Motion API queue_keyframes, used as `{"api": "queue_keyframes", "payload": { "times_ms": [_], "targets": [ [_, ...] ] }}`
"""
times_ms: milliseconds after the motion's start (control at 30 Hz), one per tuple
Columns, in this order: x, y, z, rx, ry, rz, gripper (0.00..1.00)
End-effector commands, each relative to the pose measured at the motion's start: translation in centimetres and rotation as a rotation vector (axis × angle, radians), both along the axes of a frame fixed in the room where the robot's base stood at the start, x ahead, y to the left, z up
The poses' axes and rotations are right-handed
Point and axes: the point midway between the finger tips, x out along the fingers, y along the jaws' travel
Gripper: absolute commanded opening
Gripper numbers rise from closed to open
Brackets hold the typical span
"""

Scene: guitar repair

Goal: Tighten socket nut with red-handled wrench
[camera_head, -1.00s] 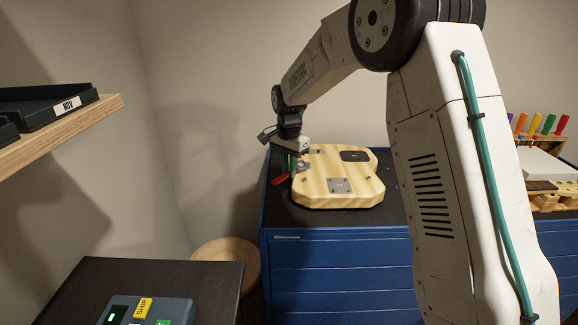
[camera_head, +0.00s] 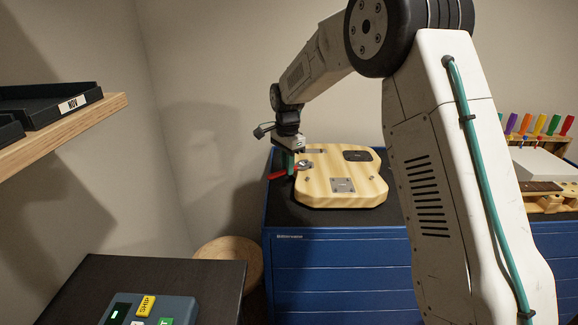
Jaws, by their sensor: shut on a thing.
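A pale wooden guitar body (camera_head: 342,192) lies flat on the dark top of the blue cabinet. A round metal jack plate (camera_head: 305,165) shows near its left edge; the socket nut is too small to make out. The red-handled wrench (camera_head: 278,174) is at the left edge of the body, its red handle pointing left and slightly down. My gripper (camera_head: 290,160) points down at that edge and is shut on the wrench. The wrench's head, and whether it sits on the nut, cannot be made out.
The blue drawer cabinet (camera_head: 335,262) carries the body. Screwdrivers with coloured handles (camera_head: 540,125) stand in a rack at the right. A wooden shelf (camera_head: 60,130) with black trays is at the left. A dark table (camera_head: 90,285) with a button box (camera_head: 150,310) is in front.

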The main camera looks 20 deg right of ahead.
Motion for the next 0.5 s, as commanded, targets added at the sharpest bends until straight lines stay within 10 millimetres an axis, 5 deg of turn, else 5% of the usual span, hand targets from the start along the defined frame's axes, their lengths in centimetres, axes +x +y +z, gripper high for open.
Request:
{"api": "queue_keyframes", "payload": {
  "times_ms": [500],
  "targets": [
    [1.6, 0.5, 0.0, 0.0, 0.0, -0.202, 0.0]
  ]
}}
